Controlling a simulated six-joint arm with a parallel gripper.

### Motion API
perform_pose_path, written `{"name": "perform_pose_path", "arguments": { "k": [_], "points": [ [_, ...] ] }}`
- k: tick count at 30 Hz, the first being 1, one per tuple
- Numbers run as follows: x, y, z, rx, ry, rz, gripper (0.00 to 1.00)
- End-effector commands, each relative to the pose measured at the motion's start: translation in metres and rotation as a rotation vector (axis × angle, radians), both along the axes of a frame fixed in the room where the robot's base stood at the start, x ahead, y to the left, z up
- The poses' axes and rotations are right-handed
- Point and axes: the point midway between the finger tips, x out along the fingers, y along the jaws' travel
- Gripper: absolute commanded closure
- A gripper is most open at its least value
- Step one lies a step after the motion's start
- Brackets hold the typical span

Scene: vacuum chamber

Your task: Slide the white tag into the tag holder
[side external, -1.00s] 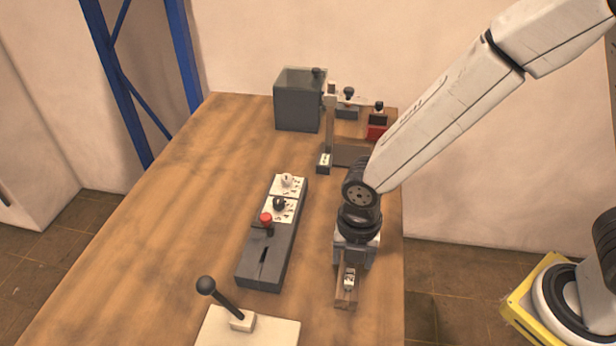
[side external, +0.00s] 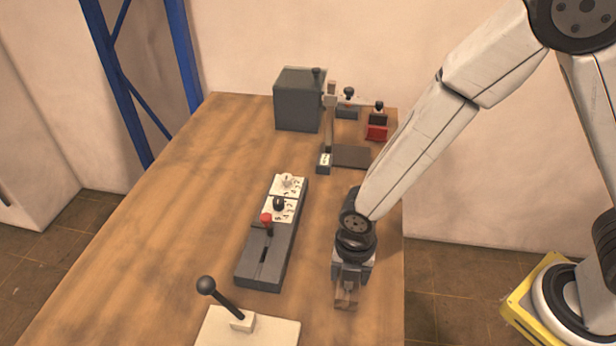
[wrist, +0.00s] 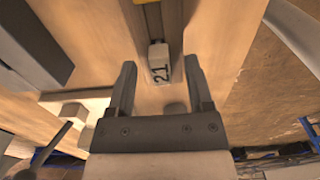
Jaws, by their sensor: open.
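The white tag (wrist: 158,62), marked "21", lies in the wrist view at the near end of a dark groove. The groove (wrist: 153,22) runs along a wooden piece (wrist: 171,20), which looks like the tag holder. I cannot tell how far the tag sits in the groove. My gripper (wrist: 160,66) is open, with one finger on each side of the tag's near end and gaps between. In the side view my gripper (side external: 347,284) is low over the wooden block (side external: 346,299) at the table's right edge and hides the tag.
A grey control box (side external: 262,258) with knobs and a red-topped switch (side external: 266,218) stands left of my gripper. A black-knobbed lever (side external: 224,305) on a pale plate is in front. A grey box (side external: 299,100) and a stand (side external: 329,130) are at the back. The table's left part is clear.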

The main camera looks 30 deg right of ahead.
Motion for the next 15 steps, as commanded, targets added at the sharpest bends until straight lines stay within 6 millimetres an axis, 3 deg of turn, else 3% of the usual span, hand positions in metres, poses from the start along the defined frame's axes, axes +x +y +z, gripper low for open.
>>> {"name": "perform_pose_path", "arguments": {
  "k": [15],
  "points": [
    [0.0001,-0.0001,-0.0007,0.0,0.0,0.0,0.34]
  ]
}}
